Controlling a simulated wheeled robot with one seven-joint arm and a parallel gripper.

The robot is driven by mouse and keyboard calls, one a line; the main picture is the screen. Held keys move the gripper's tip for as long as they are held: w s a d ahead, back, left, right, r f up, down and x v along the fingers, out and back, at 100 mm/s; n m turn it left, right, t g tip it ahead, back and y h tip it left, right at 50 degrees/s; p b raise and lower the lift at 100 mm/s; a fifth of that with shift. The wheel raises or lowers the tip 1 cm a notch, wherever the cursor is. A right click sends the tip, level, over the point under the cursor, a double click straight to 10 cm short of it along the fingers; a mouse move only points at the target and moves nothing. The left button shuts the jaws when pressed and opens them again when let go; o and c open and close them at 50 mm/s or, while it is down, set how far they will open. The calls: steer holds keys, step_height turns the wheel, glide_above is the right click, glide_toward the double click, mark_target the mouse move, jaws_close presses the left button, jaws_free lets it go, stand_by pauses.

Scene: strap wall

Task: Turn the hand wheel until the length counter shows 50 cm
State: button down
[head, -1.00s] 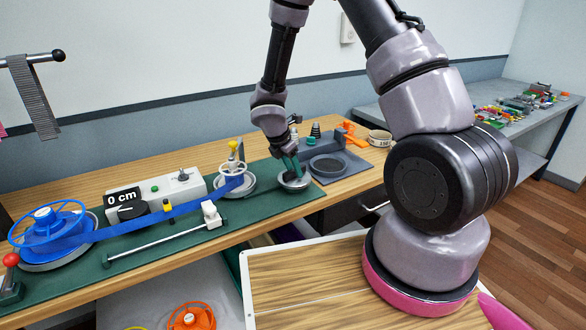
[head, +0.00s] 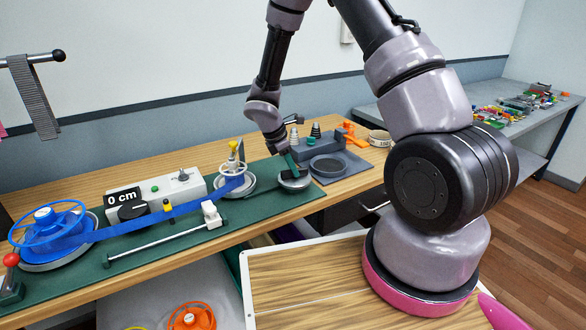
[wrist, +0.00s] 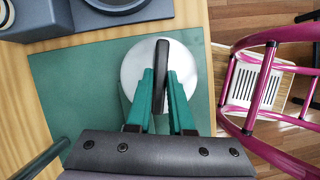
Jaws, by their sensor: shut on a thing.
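The hand wheel is a round silver disc (head: 294,184) with a dark grip bar across its top, at the right end of the green board. In the wrist view the disc (wrist: 130,72) lies under my gripper and the dark bar (wrist: 162,62) stands between the fingers. My gripper (wrist: 163,85) has green fingers, shut on this bar; it also shows in the head view (head: 289,164). The length counter (head: 122,197) reads 0 cm.
A grey box (head: 168,190) with a black knob and green button stands behind the strap. A metal rail with a white slider (head: 211,214) lies in front. A grey tray (head: 328,167) with a round dish sits right of the wheel. A pink-framed object (wrist: 265,85) shows below the bench edge.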

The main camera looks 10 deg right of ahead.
steer(key=m+g, duration=0.1)
steer(key=m, duration=0.1)
steer(key=m+g, duration=0.1)
steer(key=m, duration=0.2)
steer(key=shift+w+m+y, duration=0.2)
steer(key=shift+m+y, duration=0.1)
steer(key=m, duration=0.2)
steer(key=m+g+y, duration=0.1)
steer(key=m, duration=0.1)
steer(key=shift+w+d+m+g, duration=0.1)
steer(key=shift+m+g, duration=0.2)
steer(key=c, duration=0.8)
jaws_free()
steer(key=v, duration=1)
steer(key=shift+r, duration=0.3)
steer(key=shift+w, duration=0.15)
